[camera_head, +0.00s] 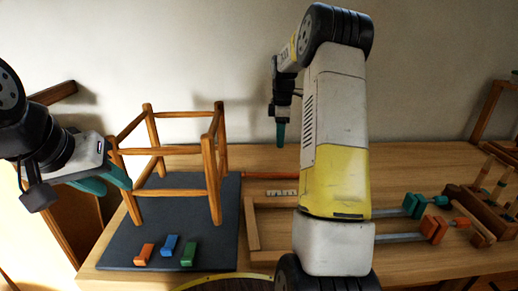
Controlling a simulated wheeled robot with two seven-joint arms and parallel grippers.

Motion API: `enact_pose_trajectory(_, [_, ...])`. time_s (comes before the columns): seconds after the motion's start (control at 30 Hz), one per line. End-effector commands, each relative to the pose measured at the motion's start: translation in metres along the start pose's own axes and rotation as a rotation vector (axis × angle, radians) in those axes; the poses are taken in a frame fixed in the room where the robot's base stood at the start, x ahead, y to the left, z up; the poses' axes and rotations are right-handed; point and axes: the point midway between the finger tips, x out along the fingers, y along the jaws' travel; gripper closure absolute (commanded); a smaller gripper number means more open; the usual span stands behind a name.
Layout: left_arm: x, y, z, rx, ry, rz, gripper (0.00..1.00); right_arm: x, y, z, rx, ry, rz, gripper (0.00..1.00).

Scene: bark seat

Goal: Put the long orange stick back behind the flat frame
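A long orange stick (268,175) lies on the table behind the flat wooden frame (252,224). Its right part passes out of sight behind my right arm, which also hides part of the frame. My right gripper (281,134) points down above the back of the table, with no object visible at its tips. Its fingers overlap in this view, so their gap does not show. My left gripper (108,183) is at the left, its teal fingers apart beside the front left leg of the wooden stool frame (211,180). One fingertip overlaps that leg; contact cannot be told.
The stool frame stands on a dark mat (215,250). Orange, blue (169,245) and green blocks lie at the mat's front. A pale marked strip (281,192) lies inside the flat frame area. Clamps (413,206) and a wooden rack (480,203) fill the right side.

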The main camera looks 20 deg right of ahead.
Motion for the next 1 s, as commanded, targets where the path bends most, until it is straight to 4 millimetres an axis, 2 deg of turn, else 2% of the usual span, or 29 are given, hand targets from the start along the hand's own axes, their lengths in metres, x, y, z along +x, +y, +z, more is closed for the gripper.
enact_pose_trajectory(0.03, [0.0, 0.0, 0.0, 0.0, 0.0, 0.0, 0.64, -0.017, -0.008, -0.006, 0.03, 0.007, 0.022, 0.63])
enact_pose_trajectory(0.17, [0.0, 0.0, 0.0, 0.0, 0.0, 0.0, 0.64, -0.061, -0.043, -0.022, 0.167, 0.039, 0.08, 0.63])
enact_pose_trajectory(0.3, [0.0, 0.0, 0.0, 0.0, 0.0, 0.0, 0.64, -0.102, -0.092, -0.039, 0.337, 0.095, 0.137, 0.63])
enact_pose_trajectory(0.5, [0.0, 0.0, 0.0, 0.0, 0.0, 0.0, 0.64, -0.141, -0.168, -0.054, 0.579, 0.2, 0.198, 0.63])
enact_pose_trajectory(0.63, [0.0, 0.0, 0.0, 0.0, 0.0, 0.0, 0.64, -0.153, -0.22, -0.06, 0.737, 0.284, 0.219, 0.63])
enact_pose_trajectory(0.8, [0.0, 0.0, 0.0, 0.0, 0.0, 0.0, 0.64, -0.155, -0.284, -0.064, 0.937, 0.405, 0.223, 0.63])
enact_pose_trajectory(0.9, [0.0, 0.0, 0.0, 0.0, 0.0, 0.0, 0.64, -0.149, -0.315, -0.065, 1.036, 0.469, 0.212, 0.63])
enact_pose_trajectory(1.0, [0.0, 0.0, 0.0, 0.0, 0.0, 0.0, 0.64, -0.143, -0.337, -0.066, 1.11, 0.518, 0.198, 0.63])
